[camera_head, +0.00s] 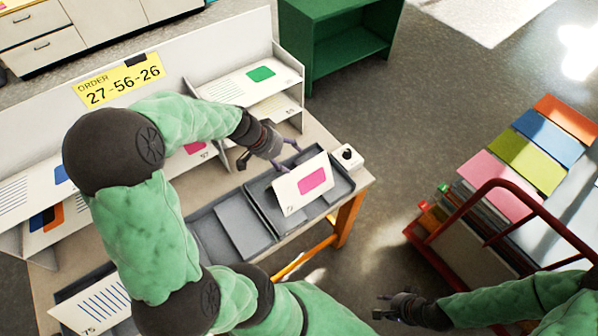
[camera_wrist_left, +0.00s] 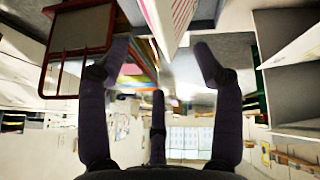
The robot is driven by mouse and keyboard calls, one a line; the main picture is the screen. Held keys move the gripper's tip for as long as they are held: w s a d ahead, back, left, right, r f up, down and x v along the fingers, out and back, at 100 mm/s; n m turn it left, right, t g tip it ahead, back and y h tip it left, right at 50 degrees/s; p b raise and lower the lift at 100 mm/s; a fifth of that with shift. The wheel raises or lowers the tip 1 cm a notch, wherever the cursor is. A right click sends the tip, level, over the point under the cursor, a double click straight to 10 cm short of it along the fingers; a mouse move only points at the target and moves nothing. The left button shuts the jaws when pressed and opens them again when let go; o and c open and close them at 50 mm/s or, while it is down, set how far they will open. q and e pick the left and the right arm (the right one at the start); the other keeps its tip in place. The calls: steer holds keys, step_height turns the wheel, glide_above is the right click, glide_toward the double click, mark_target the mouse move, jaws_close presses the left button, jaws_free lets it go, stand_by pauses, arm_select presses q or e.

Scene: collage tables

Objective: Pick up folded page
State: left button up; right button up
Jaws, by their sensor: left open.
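The folded page (camera_head: 302,184) is white with a pink block. It stands tilted in the right part of the grey tray (camera_head: 262,208). My left gripper (camera_head: 284,156) is open just behind its upper left edge. In the left wrist view the page (camera_wrist_left: 172,18) shows at the top, between the spread fingers of the left gripper (camera_wrist_left: 165,62); I see no finger closed on it. Whether a finger touches it I cannot tell. My right gripper (camera_head: 381,306) is at the lower right, away from the table, with its fingers apart and empty.
A small white box with a black knob (camera_head: 347,156) stands beside the tray. White shelves with printed pages (camera_head: 250,82) stand behind it. Another striped page (camera_head: 92,306) is at lower left. A red cart (camera_head: 440,250) with coloured sheets stands right, across open floor.

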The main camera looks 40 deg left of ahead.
mark_target(301, 170)
arm_select(q)
steer(key=x, duration=0.4)
steer(key=shift+s+d+b, duration=0.15)
steer(key=shift+d+b, duration=0.05)
steer(key=shift+b, duration=0.1)
steer(key=shift+w+f, duration=0.25)
steer(key=shift+f, duration=0.1)
steer(key=shift+w+d+f, duration=0.1)
steer(key=shift+d+f, duration=0.1)
steer(key=shift+f, duration=0.3)
steer(key=b+x, duration=0.1)
steer(key=x, duration=0.3)
steer(key=shift+w+a, duration=0.1)
steer(key=shift+f+b, duration=0.25)
steer(key=shift+b, duration=0.4)
steer(key=c, duration=0.7)
steer(key=shift+c, duration=0.3)
